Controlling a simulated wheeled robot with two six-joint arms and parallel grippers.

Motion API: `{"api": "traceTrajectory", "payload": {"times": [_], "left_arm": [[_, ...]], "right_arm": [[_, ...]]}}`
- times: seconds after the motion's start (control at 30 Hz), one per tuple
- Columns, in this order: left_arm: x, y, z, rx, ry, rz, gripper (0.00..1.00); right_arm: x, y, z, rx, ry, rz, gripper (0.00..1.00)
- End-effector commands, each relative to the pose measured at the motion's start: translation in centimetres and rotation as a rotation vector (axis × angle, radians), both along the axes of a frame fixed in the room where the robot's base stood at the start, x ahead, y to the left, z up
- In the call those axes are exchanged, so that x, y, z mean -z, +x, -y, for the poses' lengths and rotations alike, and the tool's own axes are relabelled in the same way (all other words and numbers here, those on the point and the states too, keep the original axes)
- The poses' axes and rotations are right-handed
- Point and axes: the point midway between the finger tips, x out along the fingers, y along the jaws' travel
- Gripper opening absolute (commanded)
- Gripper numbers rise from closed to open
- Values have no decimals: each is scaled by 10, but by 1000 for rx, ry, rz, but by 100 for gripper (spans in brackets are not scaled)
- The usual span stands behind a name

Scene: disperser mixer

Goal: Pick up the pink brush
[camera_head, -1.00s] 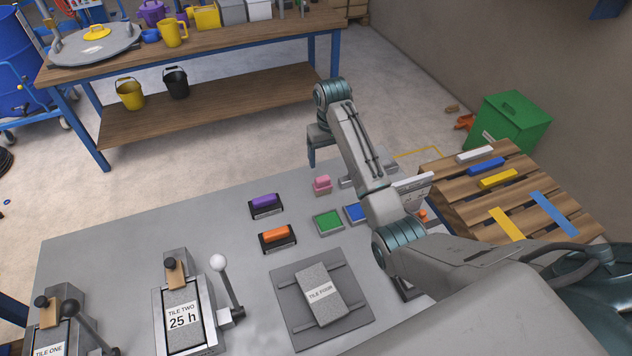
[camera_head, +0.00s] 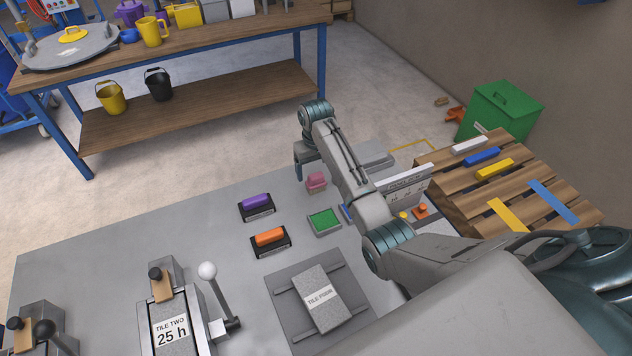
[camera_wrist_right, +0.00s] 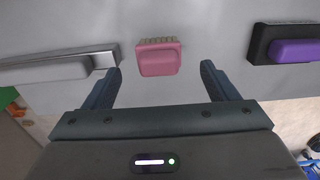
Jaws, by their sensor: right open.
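The pink brush (camera_head: 316,181) stands on the grey table near its far edge, behind the green pad. In the right wrist view the pink brush (camera_wrist_right: 158,57) shows its pink back and a row of pale bristles. It lies just beyond the fingertips and roughly midway between them. My right gripper (camera_wrist_right: 161,72) is open and empty, with one finger on each side of the brush's line. In the head view my right gripper (camera_head: 303,168) is partly seen beside the brush, at the table's far edge. My left gripper is not in view.
A purple-handled block (camera_head: 257,204) and an orange-handled block (camera_head: 269,239) lie left of the green pad (camera_head: 323,221). A grey bar (camera_wrist_right: 60,68) lies on the other side of the brush. A tile (camera_head: 318,297) and lever clamps (camera_head: 176,320) occupy the front.

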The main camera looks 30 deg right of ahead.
Motion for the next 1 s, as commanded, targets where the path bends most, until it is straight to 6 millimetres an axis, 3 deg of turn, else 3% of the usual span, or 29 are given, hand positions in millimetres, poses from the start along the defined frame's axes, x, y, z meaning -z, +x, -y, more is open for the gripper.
{"api": "traceTrajectory", "payload": {"times": [0.2, 0.33, 0.63, 0.9, 1.0], "left_arm": [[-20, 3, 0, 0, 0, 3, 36], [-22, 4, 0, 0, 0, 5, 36], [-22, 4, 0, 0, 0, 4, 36], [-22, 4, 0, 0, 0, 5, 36], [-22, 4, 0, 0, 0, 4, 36]], "right_arm": [[26, -2, 1, 0, 0, -6, 80], [44, -1, 1, 0, 0, -3, 80], [52, -1, 2, -1, 0, 0, 80], [51, -1, 2, 0, 0, 0, 30], [51, -1, 2, 0, 0, 0, 30]]}}
